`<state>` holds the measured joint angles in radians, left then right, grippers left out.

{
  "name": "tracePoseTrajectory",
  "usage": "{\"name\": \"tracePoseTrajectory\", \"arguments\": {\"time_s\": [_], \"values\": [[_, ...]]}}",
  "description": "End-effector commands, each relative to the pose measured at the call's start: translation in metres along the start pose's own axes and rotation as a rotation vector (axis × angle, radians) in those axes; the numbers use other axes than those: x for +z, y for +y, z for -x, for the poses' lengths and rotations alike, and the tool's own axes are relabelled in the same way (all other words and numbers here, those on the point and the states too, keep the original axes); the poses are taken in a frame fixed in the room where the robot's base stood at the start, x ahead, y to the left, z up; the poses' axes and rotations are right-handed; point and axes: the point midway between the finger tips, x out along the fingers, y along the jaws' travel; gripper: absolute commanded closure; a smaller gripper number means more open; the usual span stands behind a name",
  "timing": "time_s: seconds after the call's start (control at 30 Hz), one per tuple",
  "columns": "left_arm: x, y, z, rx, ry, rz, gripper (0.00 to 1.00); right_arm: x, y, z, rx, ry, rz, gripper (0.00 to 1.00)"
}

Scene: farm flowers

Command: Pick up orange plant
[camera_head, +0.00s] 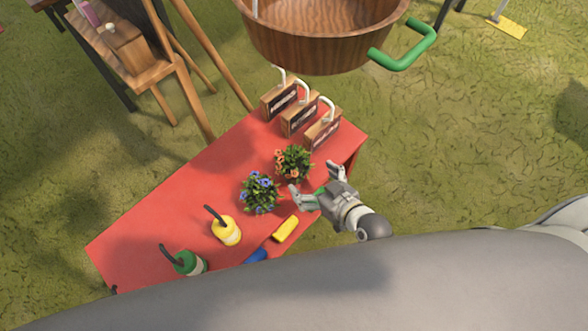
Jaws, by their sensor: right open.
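The orange plant (293,162), a small leafy bush with orange flowers, stands on the red table (190,205) near its right side. My right gripper (314,184) is open and empty. Its two fingers point toward the upper left, close to the lower right of the orange plant. In this view I cannot tell whether a finger touches the leaves. A blue-flowered plant (261,194) stands just to the lower left of the orange one, near the gripper's left finger. My left gripper is not in view.
Wooden boxes with white handles (299,117) line the table's back right. A wooden tub (320,45) with green handles is above. Grass surrounds the table.

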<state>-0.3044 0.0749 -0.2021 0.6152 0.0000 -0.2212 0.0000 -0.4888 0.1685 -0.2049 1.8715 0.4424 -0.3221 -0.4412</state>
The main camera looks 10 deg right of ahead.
Motion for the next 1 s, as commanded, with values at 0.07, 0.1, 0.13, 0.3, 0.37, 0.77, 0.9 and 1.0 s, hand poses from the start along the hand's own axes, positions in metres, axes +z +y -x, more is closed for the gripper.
{"name": "tracePoseTrajectory", "arguments": {"time_s": [0.07,0.1,0.13,0.3,0.37,0.77,0.9,1.0], "values": [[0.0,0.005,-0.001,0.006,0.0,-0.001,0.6,-0.004,0.0,-0.008,-0.001,0.008,0.001,0.05],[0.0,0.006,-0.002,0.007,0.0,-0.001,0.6,-0.005,0.0,-0.015,-0.001,0.01,0.0,0.05],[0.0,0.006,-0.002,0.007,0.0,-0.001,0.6,-0.005,0.0,-0.02,-0.001,0.01,-0.001,0.05],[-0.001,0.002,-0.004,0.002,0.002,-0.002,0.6,-0.004,0.0,-0.045,-0.001,0.009,0.0,0.05],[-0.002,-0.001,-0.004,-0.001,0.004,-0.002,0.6,-0.004,0.0,-0.05,-0.001,0.008,-0.001,0.05],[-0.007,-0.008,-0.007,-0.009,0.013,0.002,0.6,-0.003,0.004,-0.092,-0.001,0.009,-0.001,0.05],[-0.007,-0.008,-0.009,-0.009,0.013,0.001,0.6,-0.003,0.004,-0.104,-0.001,0.007,0.0,0.05],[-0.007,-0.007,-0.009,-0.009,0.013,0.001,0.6,-0.003,0.004,-0.106,-0.001,0.007,0.0,0.05]]}}
